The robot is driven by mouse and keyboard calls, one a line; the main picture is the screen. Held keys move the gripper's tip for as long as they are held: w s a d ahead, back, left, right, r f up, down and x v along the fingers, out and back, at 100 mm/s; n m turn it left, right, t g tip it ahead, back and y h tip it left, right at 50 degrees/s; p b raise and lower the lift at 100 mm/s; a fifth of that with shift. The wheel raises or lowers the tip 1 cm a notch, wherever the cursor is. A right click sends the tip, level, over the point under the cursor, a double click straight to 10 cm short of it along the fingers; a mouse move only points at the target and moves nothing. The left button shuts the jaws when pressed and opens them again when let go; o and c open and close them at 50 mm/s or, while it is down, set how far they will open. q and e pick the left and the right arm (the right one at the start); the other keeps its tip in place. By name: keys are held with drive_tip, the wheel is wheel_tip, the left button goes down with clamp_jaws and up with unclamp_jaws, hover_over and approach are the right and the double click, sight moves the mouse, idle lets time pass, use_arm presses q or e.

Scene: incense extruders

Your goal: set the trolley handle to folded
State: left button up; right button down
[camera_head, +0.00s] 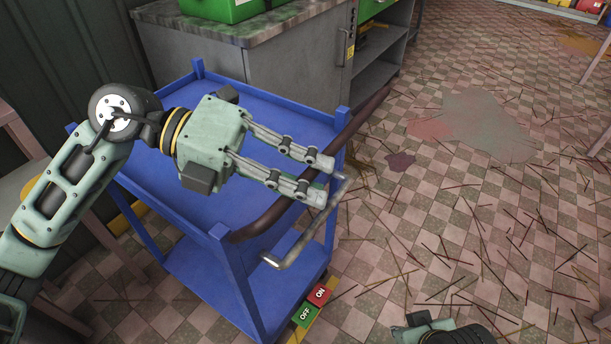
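The blue trolley (218,205) stands below my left arm, with an upper tray and a lower shelf. A bent grey metal bar (312,226), which looks like its handle, sticks out at the trolley's right side, sloping down to a short end toward the front. My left gripper (325,180) is over the tray's right edge, its two fingers apart and pointing at the bar's upper end. I see nothing between the fingers; whether a fingertip touches the bar is unclear. My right gripper (428,326) shows only in part at the bottom edge, its fingers not clear.
A dark brown rail (268,218) runs along the tray's right edge. A grey cabinet (290,65) stands behind the trolley with a green box (225,8) on top. Red ON and green OFF labels (312,303) lie by the trolley's foot. The tiled floor at right has scattered sticks and stains.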

use_arm(q)
drive_tip(key=o, duration=0.5)
drive_tip(key=shift+a+f, duration=0.1)
drive_tip(key=shift+c, duration=0.2)
drive_tip(key=v, duration=1.2)
